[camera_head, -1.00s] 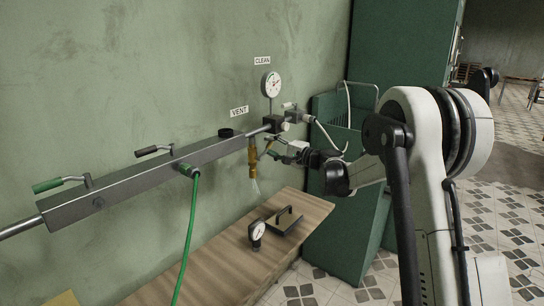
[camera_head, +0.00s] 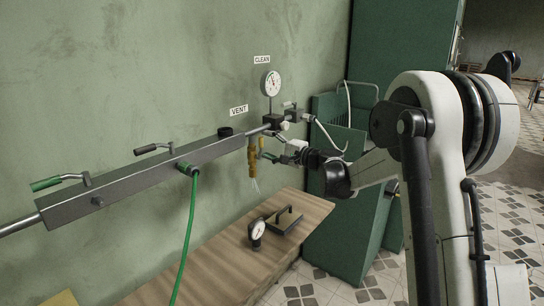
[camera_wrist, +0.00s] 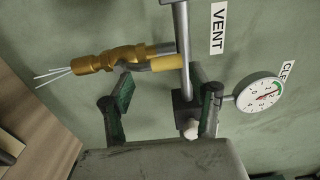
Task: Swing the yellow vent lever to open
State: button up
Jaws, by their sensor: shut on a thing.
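The brass vent valve (camera_head: 252,160) hangs under the right end of the grey pipe bar, below the VENT label. Its yellow lever (camera_head: 261,144) stands nearly upright beside the valve body. In the wrist view the valve (camera_wrist: 95,63) lies sideways, with the yellow lever (camera_wrist: 165,63) alongside it and thin white streaks at its outlet. My gripper (camera_head: 268,156) is at the lever from the right. In the wrist view its green-padded fingers (camera_wrist: 166,88) stand apart on either side of the lever's span and are shut on it; the exact contact is hard to see.
A dial gauge (camera_head: 271,84) and a valve block (camera_head: 277,122) sit just right of the vent. A green hose (camera_head: 190,225) hangs from the grey bar (camera_head: 140,170). Below, a wooden bench (camera_head: 205,255) holds a small gauge (camera_head: 257,232) and a handled plate (camera_head: 284,220).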

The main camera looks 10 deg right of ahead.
jog(key=shift+s+a+r+n, duration=0.15)
jog(key=shift+s+a, duration=0.1)
jog(key=shift+s, duration=0.35)
jog(key=shift+s+a+f+n, duration=0.1)
jog(key=shift+s+a+n, duration=0.1)
jog(key=shift+s, duration=0.4)
jog(key=shift+c, duration=0.3)
jog(key=shift+w+d+b+v, duration=0.1)
jog(key=shift+d+b+v, duration=0.1)
jog(key=shift+v, duration=1)
jog(key=shift+w+d+b+v, duration=0.1)
jog(key=shift+w+b+v, duration=0.1)
jog(key=shift+v, duration=0.95)
jog(key=shift+r, duration=0.1)
jog(key=shift+s, duration=0.1)
